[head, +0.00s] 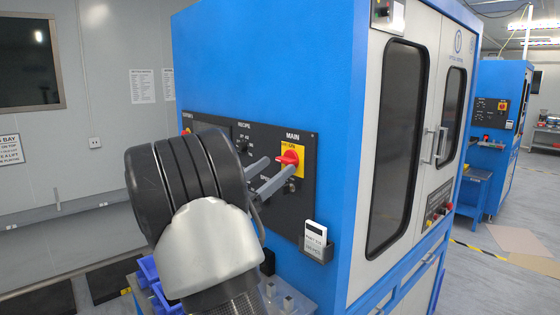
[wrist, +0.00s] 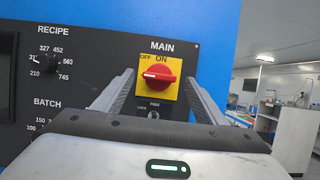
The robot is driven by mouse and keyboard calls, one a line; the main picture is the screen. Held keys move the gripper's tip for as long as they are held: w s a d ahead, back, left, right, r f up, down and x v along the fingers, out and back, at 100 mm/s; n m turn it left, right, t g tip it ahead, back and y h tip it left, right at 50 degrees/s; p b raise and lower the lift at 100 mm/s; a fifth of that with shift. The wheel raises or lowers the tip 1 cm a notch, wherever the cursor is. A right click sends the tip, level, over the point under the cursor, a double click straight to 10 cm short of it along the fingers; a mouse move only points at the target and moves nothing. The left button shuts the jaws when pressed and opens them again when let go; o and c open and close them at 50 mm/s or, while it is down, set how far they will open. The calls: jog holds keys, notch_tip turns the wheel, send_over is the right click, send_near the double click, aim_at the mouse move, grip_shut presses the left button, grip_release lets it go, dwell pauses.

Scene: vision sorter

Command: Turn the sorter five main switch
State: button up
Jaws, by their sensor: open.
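The main switch is a red rotary knob (wrist: 164,75) on a yellow plate (wrist: 172,93), under the word MAIN on a black panel. OFF and ON are printed at its top left and top. The knob's white mark lies level on its left part, pointing left. The red knob (head: 289,158) also shows in the head view, near the panel's right edge. My gripper (wrist: 159,77) is open and empty, its fingers seen left and right of the yellow plate. In the head view my gripper (head: 279,162) reaches toward the panel; whether it touches is unclear.
The RECIPE dial (wrist: 46,63) and BATCH dial (wrist: 47,127) sit left of the switch. A white handset (head: 314,236) hangs in a holder at the panel's lower right. Blue bins (head: 151,276) stand below my arm. A second blue machine (head: 492,130) stands at the right.

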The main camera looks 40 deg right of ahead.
aim_at(282, 161)
jog(key=shift+x, duration=1.6)
jog(key=c, duration=1.1)
jog(key=shift+o, duration=0.2)
